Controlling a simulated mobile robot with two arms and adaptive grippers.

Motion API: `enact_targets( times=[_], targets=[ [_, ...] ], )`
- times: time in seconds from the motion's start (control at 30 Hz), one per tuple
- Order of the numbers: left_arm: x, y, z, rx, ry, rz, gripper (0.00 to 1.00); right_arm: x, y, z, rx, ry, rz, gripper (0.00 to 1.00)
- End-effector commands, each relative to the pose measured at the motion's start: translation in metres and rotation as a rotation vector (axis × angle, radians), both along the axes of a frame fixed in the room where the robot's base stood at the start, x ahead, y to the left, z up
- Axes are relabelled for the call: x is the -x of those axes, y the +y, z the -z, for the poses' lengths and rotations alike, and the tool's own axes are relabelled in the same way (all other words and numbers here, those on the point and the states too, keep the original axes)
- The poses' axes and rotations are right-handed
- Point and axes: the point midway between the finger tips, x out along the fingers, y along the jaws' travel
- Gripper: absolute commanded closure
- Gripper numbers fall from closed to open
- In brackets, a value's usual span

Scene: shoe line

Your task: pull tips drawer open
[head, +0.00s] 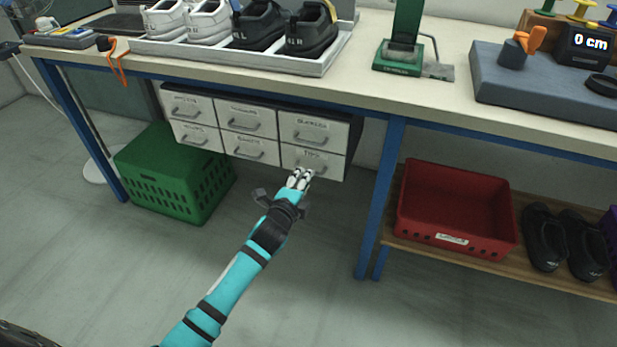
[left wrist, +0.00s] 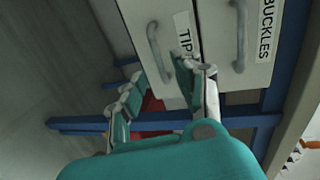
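The tips drawer (head: 334,167) is the lower right one in a white drawer unit under the workbench. Its front looks flush with its neighbours. Its grey bar handle (left wrist: 155,48) and TIPS label (left wrist: 184,36) show in the left wrist view. My left gripper (head: 299,175) is just in front of the drawer's lower part, by the handle. In the left wrist view its fingers (left wrist: 160,76) are apart, with the handle's end seen between their tips. I cannot tell whether they touch it. My right gripper is in neither view.
The buckles drawer (head: 301,129) is directly above. A green crate (head: 175,180) stands on the floor at left. A blue table leg (head: 378,200) and a red bin (head: 455,238) are at right. The floor before the drawers is clear.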

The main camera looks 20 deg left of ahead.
Motion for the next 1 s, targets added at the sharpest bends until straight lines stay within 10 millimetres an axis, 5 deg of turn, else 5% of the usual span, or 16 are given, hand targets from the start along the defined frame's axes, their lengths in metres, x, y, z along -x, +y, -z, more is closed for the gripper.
enact_targets(
  times=[0.3,0.63,0.9,1.0],
  targets=[
    [-0.041,-0.001,0.01,0.001,0.0,0.0,0.68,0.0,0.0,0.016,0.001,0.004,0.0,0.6],
    [-0.044,-0.001,0.01,0.001,0.0,0.0,0.68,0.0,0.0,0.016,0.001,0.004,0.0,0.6],
    [-0.044,-0.001,0.01,0.001,0.0,0.0,1.0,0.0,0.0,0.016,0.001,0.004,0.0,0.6],
    [-0.044,-0.001,0.01,0.001,0.001,0.0,1.0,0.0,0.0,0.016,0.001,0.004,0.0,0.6]
  ],
)
